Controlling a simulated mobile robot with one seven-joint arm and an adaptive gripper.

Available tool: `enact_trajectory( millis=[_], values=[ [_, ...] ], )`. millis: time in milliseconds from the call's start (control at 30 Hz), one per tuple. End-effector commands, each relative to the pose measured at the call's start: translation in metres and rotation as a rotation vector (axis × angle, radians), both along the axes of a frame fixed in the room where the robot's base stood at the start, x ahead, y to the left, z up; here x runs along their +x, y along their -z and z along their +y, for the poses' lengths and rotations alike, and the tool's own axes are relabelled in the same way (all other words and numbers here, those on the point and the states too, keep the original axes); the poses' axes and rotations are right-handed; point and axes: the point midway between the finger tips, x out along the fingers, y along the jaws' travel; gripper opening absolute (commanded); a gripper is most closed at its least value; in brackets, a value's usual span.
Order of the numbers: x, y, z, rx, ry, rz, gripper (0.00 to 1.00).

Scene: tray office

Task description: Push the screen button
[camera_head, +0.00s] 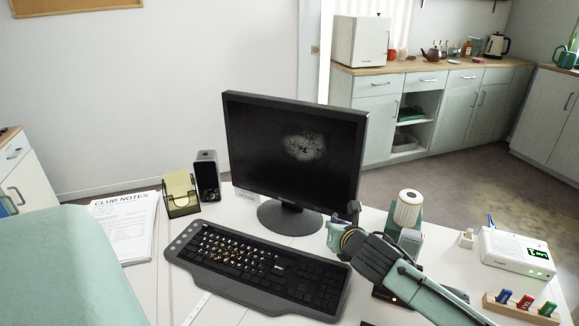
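A black monitor (260,150) stands upright on the white desk, its screen dark with a pale speckled patch in the middle. I cannot make out a separate button on its frame. My arm reaches in from the lower right. My gripper (345,222) is at the monitor's lower right corner, by the bottom edge of the frame. One dark finger shows close to that corner; whether it touches the frame is unclear. The view is too small to tell how far apart the fingers are. Nothing held is visible.
A black keyboard (225,258) lies in front of the monitor. A small speaker (207,172), yellow note holder (181,190) and papers (128,225) are at left. A cream-topped cylinder (408,208), white box (516,252) and wooden rack (520,312) are at right, near my arm.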

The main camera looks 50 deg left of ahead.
Motion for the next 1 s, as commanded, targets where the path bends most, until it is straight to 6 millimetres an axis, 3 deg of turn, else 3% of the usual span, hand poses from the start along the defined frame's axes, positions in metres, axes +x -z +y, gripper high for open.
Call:
enact_trajectory(
  millis=[533, 1000],
  values=[
    [-0.012, 0.001, -0.005, 0.000, 0.000, -0.001, 0.00],
    [-0.056, 0.001, -0.022, 0.000, 0.000, -0.001, 0.00]
  ],
)
